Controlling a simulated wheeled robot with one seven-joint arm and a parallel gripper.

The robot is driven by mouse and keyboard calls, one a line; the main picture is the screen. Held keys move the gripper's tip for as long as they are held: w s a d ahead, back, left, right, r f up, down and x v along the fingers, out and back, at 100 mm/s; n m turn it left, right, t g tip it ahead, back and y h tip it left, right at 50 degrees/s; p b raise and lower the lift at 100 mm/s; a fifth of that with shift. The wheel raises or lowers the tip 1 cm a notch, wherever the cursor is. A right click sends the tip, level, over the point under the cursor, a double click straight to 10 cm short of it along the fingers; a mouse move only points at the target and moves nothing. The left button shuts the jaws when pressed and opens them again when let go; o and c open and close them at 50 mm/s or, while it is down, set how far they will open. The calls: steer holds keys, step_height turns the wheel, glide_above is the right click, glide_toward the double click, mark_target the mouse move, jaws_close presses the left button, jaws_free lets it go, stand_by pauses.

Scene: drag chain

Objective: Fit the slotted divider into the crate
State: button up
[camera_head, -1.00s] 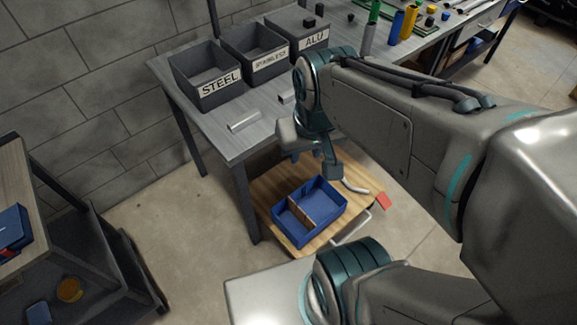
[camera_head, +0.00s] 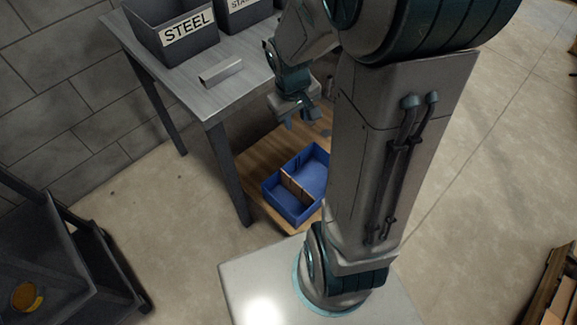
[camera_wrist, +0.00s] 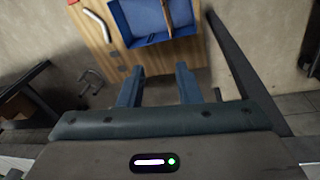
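The blue crate (camera_head: 291,206) stands on a wooden top low beside the table. The brown divider (camera_head: 296,188) is inside the crate and runs across it; I cannot tell how deep it sits. In the wrist view the crate (camera_wrist: 139,38) is at the top, with the divider (camera_wrist: 168,14) partly cut off by the frame. My gripper (camera_head: 307,124) is above and behind the crate in the head view, apart from it. In the wrist view my gripper (camera_wrist: 158,73) has its two fingers spread apart with nothing between them.
The wooden top (camera_head: 262,156) carries the crate. The grey table (camera_head: 165,85) stands at its left and holds the STEEL bin (camera_head: 172,30) and a metal bar (camera_head: 221,73). A dark cart (camera_head: 50,265) is at the lower left. Bare floor (camera_head: 170,215) lies between cart and table.

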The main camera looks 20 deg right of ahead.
steer(key=w+d+f+n+g+b, duration=0.15)
steer(key=f+b, duration=0.35)
steer(key=f, duration=0.5)
steer(key=w+d+f+t+b, duration=0.15)
steer(key=f+b, duration=0.25)
steer(key=f, duration=0.7)
steer(key=g+y+b, duration=0.1)
steer(key=b, duration=0.8)
glide_above(297, 190)
step_height(297, 190, down, 20)
steer(key=shift+n, duration=0.45)
steer(key=shift+w+f+b, duration=0.15)
steer(key=shift+f+b, duration=0.7)
steer(key=shift+f, duration=0.7)
steer(key=shift+w+f+b, duration=0.15)
steer(key=shift+f+b, duration=0.7)
steer(key=shift+f, duration=0.65)
steer(key=shift+r, duration=0.1)
jaws_close()
